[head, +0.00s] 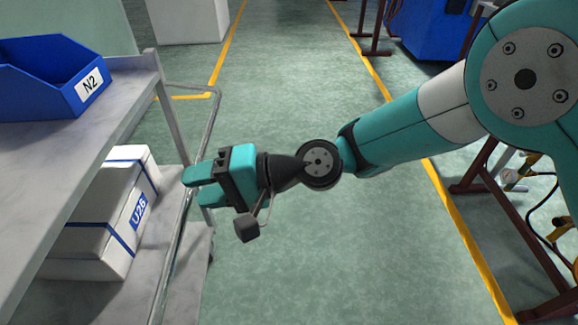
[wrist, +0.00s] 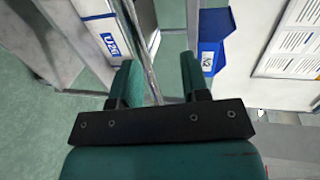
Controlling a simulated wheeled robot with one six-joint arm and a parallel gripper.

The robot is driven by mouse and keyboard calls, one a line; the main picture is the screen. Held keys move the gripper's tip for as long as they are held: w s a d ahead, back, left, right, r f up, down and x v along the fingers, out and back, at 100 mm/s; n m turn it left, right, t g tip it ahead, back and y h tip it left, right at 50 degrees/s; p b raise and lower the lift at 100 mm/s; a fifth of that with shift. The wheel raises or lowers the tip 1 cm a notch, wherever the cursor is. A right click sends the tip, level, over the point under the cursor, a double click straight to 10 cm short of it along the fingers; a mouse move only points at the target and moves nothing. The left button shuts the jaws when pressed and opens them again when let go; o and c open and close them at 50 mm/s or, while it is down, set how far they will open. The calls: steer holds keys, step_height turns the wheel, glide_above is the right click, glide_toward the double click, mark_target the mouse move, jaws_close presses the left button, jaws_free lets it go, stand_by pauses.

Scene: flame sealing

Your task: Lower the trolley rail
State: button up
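The trolley rail (head: 175,246) is a thin grey metal tube along the aisle side of the grey shelf trolley (head: 118,92). It bends at its far upper corner and slants down toward the near lower shelf. My gripper (head: 189,186) is at the rail's middle stretch, its teal fingers pointing left toward the trolley and covering part of the tube. In the wrist view the rail (wrist: 143,55) runs between the two spread fingers of my gripper (wrist: 159,66). The fingers are apart and I cannot tell whether either touches the tube.
A blue bin marked N2 (head: 60,88) stands on the upper shelf. A white box marked U26 (head: 85,240) sits on the lower shelf. The green aisle floor (head: 300,255) is clear between yellow lines. Dark red frames (head: 480,200) stand at the right.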

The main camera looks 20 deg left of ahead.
steer(key=v, duration=1.6)
steer(key=shift+d, duration=0.2)
